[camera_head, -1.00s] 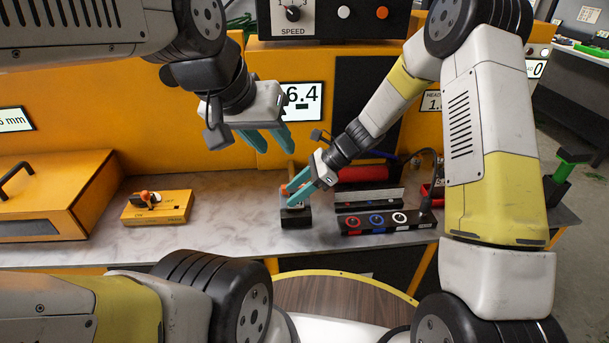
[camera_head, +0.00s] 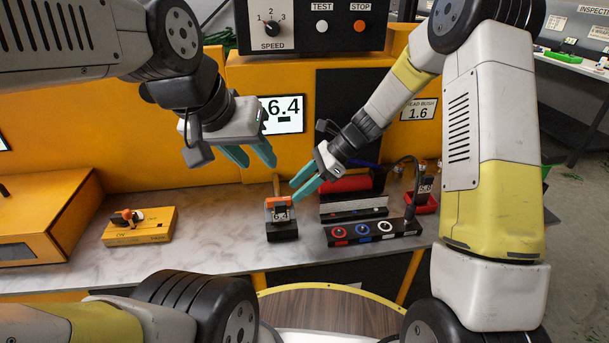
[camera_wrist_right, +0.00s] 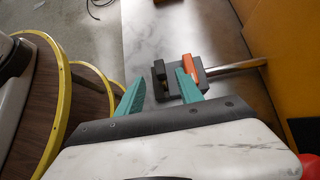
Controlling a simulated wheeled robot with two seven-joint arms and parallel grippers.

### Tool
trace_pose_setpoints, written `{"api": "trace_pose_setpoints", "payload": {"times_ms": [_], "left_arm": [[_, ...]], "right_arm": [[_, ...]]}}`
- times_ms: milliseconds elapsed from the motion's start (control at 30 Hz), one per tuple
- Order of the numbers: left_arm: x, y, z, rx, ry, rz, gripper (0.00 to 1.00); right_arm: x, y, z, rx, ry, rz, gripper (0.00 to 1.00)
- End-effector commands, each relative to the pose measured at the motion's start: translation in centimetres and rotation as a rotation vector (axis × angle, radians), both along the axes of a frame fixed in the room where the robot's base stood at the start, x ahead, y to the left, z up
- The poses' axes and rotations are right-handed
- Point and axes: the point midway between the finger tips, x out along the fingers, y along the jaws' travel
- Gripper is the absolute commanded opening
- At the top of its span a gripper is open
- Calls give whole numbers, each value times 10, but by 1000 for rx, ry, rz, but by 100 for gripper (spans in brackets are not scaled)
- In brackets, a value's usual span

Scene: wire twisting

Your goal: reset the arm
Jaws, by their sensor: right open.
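My left gripper (camera_head: 254,156) hangs over the back of the bench, in front of the orange panel. Its teal fingers are apart with nothing between them. My right gripper (camera_head: 299,187) is just above and to the right of a small black fixture with an orange part (camera_head: 280,216). Its teal fingers are apart and empty. In the right wrist view the open right gripper (camera_wrist_right: 155,93) shows near the fixture, whose orange part (camera_wrist_right: 189,67) and rod (camera_wrist_right: 237,67) lie beyond the fingertips.
A yellow block with a lever (camera_head: 140,227) sits at left on the grey bench (camera_head: 210,235). An orange box (camera_head: 40,220) is farther left. A black strip with coloured rings (camera_head: 372,231), a red cylinder (camera_head: 345,184) and a red bin (camera_head: 423,204) stand at right.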

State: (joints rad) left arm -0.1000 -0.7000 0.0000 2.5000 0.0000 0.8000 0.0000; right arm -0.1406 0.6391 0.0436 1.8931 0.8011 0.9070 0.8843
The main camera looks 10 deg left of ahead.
Motion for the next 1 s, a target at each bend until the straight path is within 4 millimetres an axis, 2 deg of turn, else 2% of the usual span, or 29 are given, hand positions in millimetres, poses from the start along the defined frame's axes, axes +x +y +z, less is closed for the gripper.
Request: {"api": "trace_pose_setpoints", "payload": {"times_ms": [67,167,267,367,500,700,833,1000], "left_arm": [[0,0,0,0,0,0,36],[0,0,0,0,0,0,36],[0,0,0,0,0,0,36],[0,0,0,0,0,0,36],[0,0,0,0,0,0,36],[0,0,0,0,0,0,36],[0,0,0,0,0,0,36],[0,0,0,0,0,0,36]], "right_arm": [[0,-1,1,-1,-5,4,43],[-3,-8,14,-9,-53,31,43],[-10,-25,40,-29,-159,96,43],[-24,-49,74,-66,-310,195,43],[-50,-87,117,-140,-529,348,43],[-94,-138,163,-274,-810,569,43],[-125,-169,184,-381,-973,714,43],[-162,-205,200,-531,-1143,895,43]]}}
